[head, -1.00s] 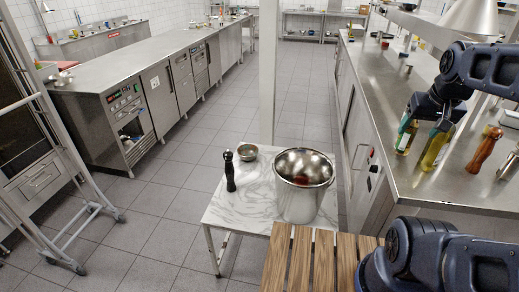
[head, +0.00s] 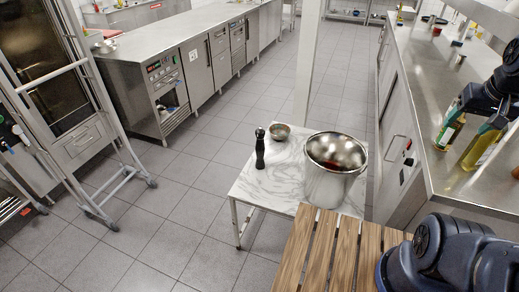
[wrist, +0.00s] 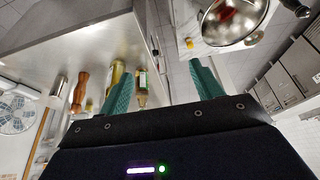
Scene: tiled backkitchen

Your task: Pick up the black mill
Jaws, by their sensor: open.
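The black mill (head: 260,150) stands upright on the left part of a small white marble-topped table (head: 270,182) in the head view. A small metal bowl (head: 280,132) is just behind it, and a large steel pot (head: 328,185) stands to its right. My gripper (head: 474,122) is at the right edge of the head view, over the steel counter, well apart from the mill. In the wrist view its two green fingers (wrist: 163,88) are spread with nothing held between them. A dark shape at that view's top right may be the mill; I cannot tell.
Bottles (head: 477,150) stand on the right steel counter (head: 437,90) near my gripper. A brown wooden mill (wrist: 80,92) shows in the wrist view. A slatted wooden surface (head: 335,250) adjoins the marble table's front. A white post (head: 306,65) rises behind it. Floor left of the table is clear.

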